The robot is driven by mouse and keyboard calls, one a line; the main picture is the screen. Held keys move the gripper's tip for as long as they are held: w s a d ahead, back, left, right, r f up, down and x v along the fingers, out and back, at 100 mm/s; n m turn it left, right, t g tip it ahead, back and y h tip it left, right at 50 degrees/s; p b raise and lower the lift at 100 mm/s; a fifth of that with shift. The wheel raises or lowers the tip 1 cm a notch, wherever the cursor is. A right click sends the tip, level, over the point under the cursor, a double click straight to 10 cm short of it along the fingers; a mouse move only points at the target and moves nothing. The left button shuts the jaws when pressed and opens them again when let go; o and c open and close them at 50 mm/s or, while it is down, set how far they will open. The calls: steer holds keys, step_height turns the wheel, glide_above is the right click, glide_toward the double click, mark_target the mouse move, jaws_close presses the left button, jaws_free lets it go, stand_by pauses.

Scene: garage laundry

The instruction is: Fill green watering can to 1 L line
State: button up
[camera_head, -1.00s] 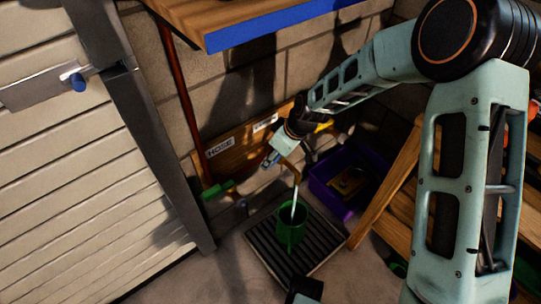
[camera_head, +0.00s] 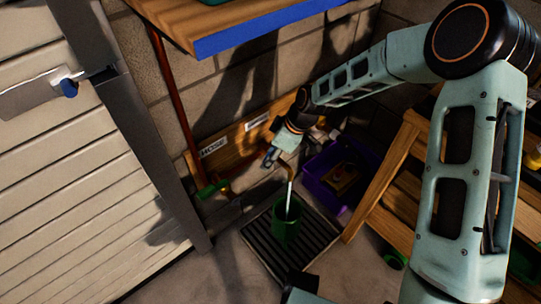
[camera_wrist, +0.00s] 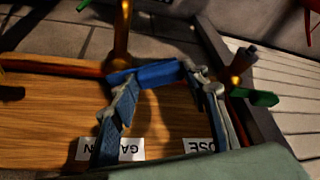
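The green watering can (camera_head: 286,226) stands upright on a dark slatted drain grate (camera_head: 318,240) in the head view. A pale stream of water (camera_head: 289,196) falls into it from the copper tap spout (camera_head: 290,172). The 1 L line and water level cannot be made out. My gripper (camera_head: 270,157) is at the tap, above the can. In the wrist view, my gripper (camera_wrist: 160,90) has its two fingers spread apart, with the blue tap lever (camera_wrist: 150,75) across their tips. Whether the fingers touch the lever is unclear.
A purple crate (camera_head: 325,187) sits behind right of the grate. A wooden rack (camera_head: 385,180) stands at right. A blue-edged shelf (camera_head: 265,35) hangs above.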

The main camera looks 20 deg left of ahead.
steer(key=o, duration=0.4)
steer(key=v, duration=1.2)
steer(key=shift+d, duration=0.1)
